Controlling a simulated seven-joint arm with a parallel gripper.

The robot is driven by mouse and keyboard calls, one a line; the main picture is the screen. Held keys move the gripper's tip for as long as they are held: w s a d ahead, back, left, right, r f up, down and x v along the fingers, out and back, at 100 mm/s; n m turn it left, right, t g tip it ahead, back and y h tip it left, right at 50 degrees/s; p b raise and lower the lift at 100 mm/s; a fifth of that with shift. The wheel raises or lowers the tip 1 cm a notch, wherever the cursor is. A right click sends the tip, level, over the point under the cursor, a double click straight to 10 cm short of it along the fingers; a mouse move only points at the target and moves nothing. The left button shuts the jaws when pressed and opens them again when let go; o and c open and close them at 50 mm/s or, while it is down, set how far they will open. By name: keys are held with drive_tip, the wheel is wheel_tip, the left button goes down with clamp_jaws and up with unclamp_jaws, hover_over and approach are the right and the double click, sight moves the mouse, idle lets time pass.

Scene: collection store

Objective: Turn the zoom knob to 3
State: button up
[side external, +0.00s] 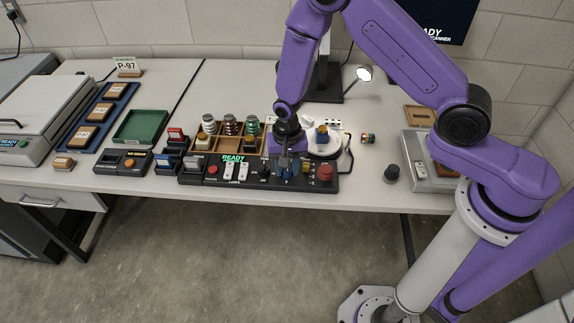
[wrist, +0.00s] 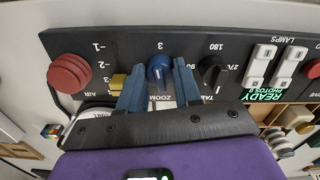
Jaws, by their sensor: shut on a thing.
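The zoom knob (wrist: 159,66) is a blue knob on the black control panel (wrist: 120,47), above the word ZOOM in the wrist view. A figure 3 shows just above it. A short pale mark shows on the knob, but its exact heading is hard to read. My gripper (wrist: 158,84) is shut on the knob, with one blue finger on each side. The fingers hide any other figures of the scale. In the side external view my gripper (side external: 289,168) reaches down to the right half of the panel (side external: 250,179), and the knob is mostly hidden there.
In the wrist view, a yellow control (wrist: 118,82) and a red button (wrist: 69,73) lie left of the knob. A black dial (wrist: 210,72) marked 180 and 270 sits close on the right. A wooden rack (side external: 225,143) of jars stands behind the panel.

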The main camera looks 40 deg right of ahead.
drive_tip(key=shift+m, duration=0.6)
drive_tip(key=o, duration=1)
drive_tip(key=shift+o, duration=0.2)
drive_tip(key=shift+r, duration=0.1)
wheel_tip(320, 180, up, 17)
drive_tip(key=shift+r, duration=0.15)
